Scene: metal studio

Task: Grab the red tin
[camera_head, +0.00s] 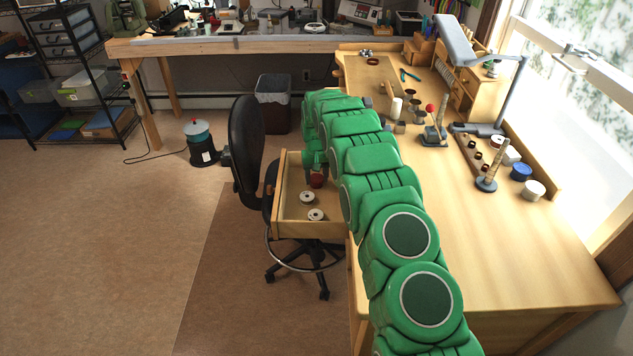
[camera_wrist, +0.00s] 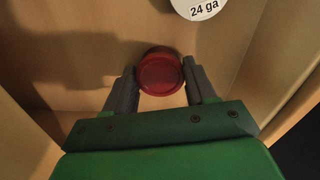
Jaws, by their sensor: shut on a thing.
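The red tin (camera_wrist: 160,73) is a small round tin with a dark red top, seen from above in the wrist view. It is between the two grey fingers of my gripper (camera_wrist: 161,83), which are shut on it from both sides. In the head view the red tin (camera_head: 317,180) shows just below my gripper (camera_head: 316,168), inside the open wooden drawer (camera_head: 290,229). I cannot tell whether the tin touches the drawer floor.
Two white spools lie in the drawer, one farther back (camera_head: 307,197) and one nearer (camera_head: 316,214). A label reading "24 ga" (camera_wrist: 200,8) shows near the tin. A black chair (camera_head: 247,145) stands left of the drawer. The workbench (camera_head: 470,245) is to the right.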

